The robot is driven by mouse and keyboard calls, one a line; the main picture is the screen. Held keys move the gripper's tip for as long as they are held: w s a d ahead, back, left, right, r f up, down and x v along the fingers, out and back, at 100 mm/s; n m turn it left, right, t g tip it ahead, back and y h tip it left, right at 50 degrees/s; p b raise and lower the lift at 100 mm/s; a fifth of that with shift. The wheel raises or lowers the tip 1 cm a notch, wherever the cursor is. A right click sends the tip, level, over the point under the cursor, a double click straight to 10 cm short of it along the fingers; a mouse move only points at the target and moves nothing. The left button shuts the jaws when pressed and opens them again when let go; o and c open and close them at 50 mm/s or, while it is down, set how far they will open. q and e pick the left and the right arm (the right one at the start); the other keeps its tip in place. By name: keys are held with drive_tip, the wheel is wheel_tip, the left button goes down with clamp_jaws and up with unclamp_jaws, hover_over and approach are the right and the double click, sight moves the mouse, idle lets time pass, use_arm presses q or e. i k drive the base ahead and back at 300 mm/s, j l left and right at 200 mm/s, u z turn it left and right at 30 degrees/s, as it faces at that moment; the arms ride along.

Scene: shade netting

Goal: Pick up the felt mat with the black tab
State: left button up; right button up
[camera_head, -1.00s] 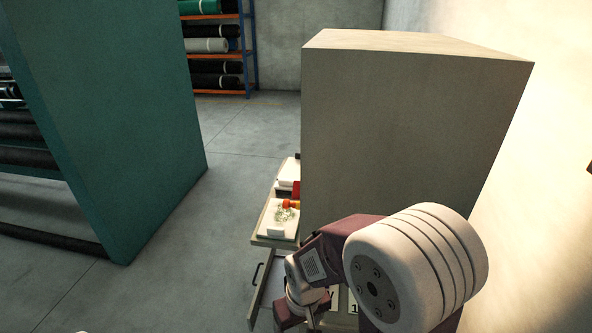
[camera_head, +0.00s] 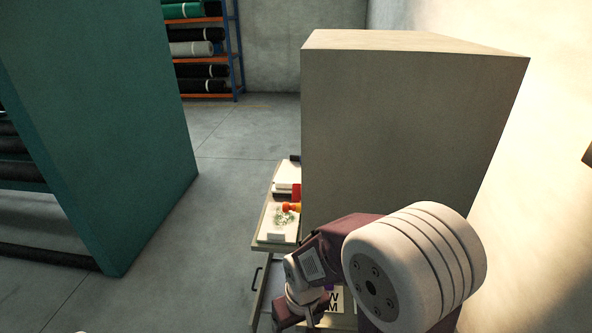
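I cannot make out a felt mat with a black tab in this view. A narrow bench top (camera_head: 262,236) shows past the left side of a tall beige cabinet (camera_head: 400,130), which hides the rest of it. On the bench lie a pale sheet with a green pattern (camera_head: 281,222), a small orange-red item (camera_head: 291,207), a red block (camera_head: 297,191) and a small black item (camera_head: 295,158) at the far end. My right arm fills the lower right, its lower end near the bottom edge; its fingertips are not clearly seen. My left gripper is out of view.
A large green panel (camera_head: 110,130) with dark rolls stands at left. A blue and orange rack (camera_head: 207,60) of rolls stands at the back. Open grey floor (camera_head: 190,250) runs between the green panel and the bench. A pale wall closes off the right.

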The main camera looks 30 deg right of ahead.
sight(290, 170)
drive_tip(key=i+j+z, duration=0.6)
drive_tip(key=i+j, duration=0.3)
drive_tip(key=i+j+z, duration=0.35)
drive_tip(key=j, duration=0.35)
drive_tip(key=i+j+z, duration=0.45)
drive_tip(key=i, duration=0.45)
drive_tip(key=i+j+z, duration=0.45)
drive_tip(key=i+j, duration=0.25)
drive_tip(key=i, duration=0.1)
